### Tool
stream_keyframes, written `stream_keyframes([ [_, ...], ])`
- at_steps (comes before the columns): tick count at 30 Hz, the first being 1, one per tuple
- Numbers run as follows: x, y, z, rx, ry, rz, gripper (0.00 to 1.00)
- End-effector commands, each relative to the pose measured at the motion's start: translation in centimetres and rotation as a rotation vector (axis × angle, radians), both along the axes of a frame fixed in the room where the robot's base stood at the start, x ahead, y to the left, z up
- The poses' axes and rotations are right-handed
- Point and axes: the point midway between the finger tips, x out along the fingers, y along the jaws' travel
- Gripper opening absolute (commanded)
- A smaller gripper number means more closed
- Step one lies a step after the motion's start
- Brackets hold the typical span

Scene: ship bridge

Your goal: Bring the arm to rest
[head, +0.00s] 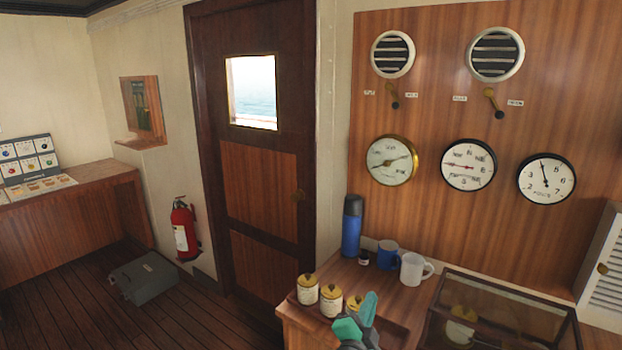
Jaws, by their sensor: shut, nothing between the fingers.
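My gripper (362,318) shows at the bottom of the head view, with grey and teal parts. It is shut with nothing in it. It is in front of the wooden counter (390,287), close to several cream jars with gold lids, and partly covers the jar behind it. The rest of my arm is out of the picture below.
Jars (307,289) stand in a wooden tray. Behind are a blue flask (352,226), a blue mug (387,255) and a white mug (413,269). A glass-topped case (500,300) is right. A grey case (145,278) and extinguisher (185,230) are left, near the door (260,180).

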Motion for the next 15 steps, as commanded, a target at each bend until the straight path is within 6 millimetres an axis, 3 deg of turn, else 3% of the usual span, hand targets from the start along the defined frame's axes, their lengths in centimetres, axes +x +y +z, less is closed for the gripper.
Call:
stream_keyframes([
  [1, -1.3, 0.4, -2.1, -0.039, 0.028, 0.016, 0.0],
  [6, -5.3, 2.1, -7.3, -0.166, 0.096, 0.078, 0.0],
  [15, -13.9, 5.2, -14.9, -0.366, 0.198, 0.189, 0.0],
])
